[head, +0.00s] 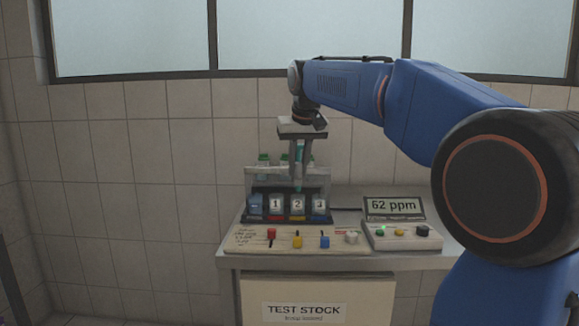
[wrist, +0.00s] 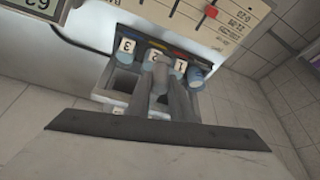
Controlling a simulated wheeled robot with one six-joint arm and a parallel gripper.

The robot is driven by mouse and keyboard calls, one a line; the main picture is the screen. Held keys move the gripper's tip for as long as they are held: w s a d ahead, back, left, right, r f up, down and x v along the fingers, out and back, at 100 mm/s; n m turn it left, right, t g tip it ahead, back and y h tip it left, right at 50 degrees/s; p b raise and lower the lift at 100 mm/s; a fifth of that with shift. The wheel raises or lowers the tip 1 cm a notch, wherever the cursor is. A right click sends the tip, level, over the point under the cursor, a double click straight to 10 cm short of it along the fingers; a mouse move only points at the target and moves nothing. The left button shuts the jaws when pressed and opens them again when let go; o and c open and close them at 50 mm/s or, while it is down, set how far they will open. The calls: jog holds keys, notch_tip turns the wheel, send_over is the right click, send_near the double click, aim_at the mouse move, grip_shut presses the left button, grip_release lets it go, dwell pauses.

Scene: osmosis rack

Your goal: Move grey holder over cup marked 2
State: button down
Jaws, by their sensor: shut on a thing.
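My gripper (head: 299,160) points down above the row of cups and is shut on the grey holder, whose grey end (wrist: 160,76) shows between the fingers in the wrist view. The cup marked 2 (head: 297,204) stands in the row between the cup marked 1 (head: 275,204) and the cup marked 3 (head: 319,204). In the head view the teal piece lines up with cup 2. In the wrist view the fingers partly cover cup 2 (wrist: 155,57). The exact height gap is hard to tell.
A blue cup (head: 255,204) stands left of cup 1. Green-topped bottles (head: 264,160) stand behind in the rack. In front lies a panel with red, yellow and blue levers (head: 297,240). A meter reading 62 ppm (head: 394,207) stands at the right.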

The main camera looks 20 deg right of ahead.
jog(key=c, duration=1.6)
grip_release()
jog(key=shift+r, duration=0.1)
jog(key=v, duration=1.7)
jog(key=shift+s+r, duration=0.1)
